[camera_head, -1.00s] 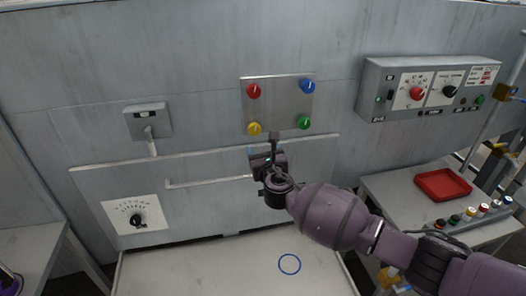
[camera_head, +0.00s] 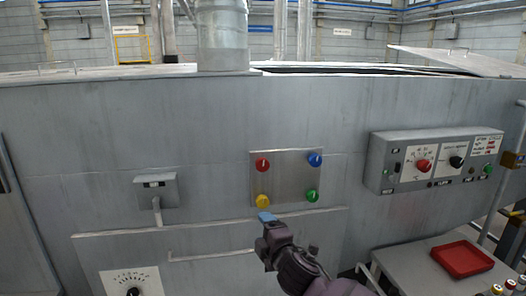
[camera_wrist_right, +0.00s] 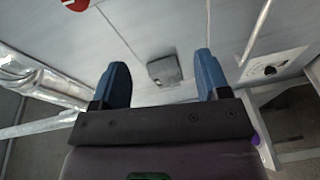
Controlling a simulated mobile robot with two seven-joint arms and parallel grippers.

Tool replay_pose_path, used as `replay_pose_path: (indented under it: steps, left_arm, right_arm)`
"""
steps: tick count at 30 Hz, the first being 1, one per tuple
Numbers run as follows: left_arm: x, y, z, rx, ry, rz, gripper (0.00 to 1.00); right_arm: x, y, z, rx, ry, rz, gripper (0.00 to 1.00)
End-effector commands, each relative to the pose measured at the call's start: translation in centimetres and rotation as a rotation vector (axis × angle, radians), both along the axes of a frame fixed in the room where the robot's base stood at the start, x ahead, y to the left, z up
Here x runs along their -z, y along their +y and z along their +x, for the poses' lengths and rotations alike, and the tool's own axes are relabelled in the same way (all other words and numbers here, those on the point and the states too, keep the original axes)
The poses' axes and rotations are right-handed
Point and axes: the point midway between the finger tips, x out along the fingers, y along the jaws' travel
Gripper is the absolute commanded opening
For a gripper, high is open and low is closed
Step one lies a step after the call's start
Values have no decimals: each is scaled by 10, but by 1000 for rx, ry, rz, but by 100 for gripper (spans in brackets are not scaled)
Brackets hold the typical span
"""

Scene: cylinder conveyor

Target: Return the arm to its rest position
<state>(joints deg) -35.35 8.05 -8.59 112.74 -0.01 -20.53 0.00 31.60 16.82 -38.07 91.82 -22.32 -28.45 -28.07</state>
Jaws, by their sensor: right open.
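My right gripper (camera_head: 267,217) shows at the bottom middle of the head view, in front of the grey machine wall (camera_head: 100,130) and just below the yellow button. In the right wrist view its two blue fingers (camera_wrist_right: 160,85) stand wide apart with nothing between them. The purple right arm (camera_head: 335,286) runs off the bottom edge of the head view. My left arm and gripper are not in view.
A metal plate (camera_head: 285,178) carries red, blue, yellow and green buttons. A control box (camera_head: 385,165) juts from the wall at the right. A red tray (camera_head: 462,259) lies on a side table (camera_head: 415,258). A small grey box (camera_head: 156,188) sits left of the plate.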

Motion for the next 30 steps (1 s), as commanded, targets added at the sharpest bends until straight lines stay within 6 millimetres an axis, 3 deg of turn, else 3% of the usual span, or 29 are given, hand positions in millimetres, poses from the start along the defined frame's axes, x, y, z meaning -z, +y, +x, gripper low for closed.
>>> replay_pose_path:
  steps: [6, 15, 23, 30]
  left_arm:
    - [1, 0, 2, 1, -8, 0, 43]
    - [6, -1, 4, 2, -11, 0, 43]
    - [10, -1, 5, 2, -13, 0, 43]
    - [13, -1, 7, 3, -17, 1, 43]
  right_arm:
    - [41, -48, -44, 57, 261, 525, 69]
    - [106, -129, -110, 217, 463, 991, 69]
    - [169, -201, -186, 418, 543, 1174, 69]
    - [234, -257, -275, 639, 609, 1206, 69]
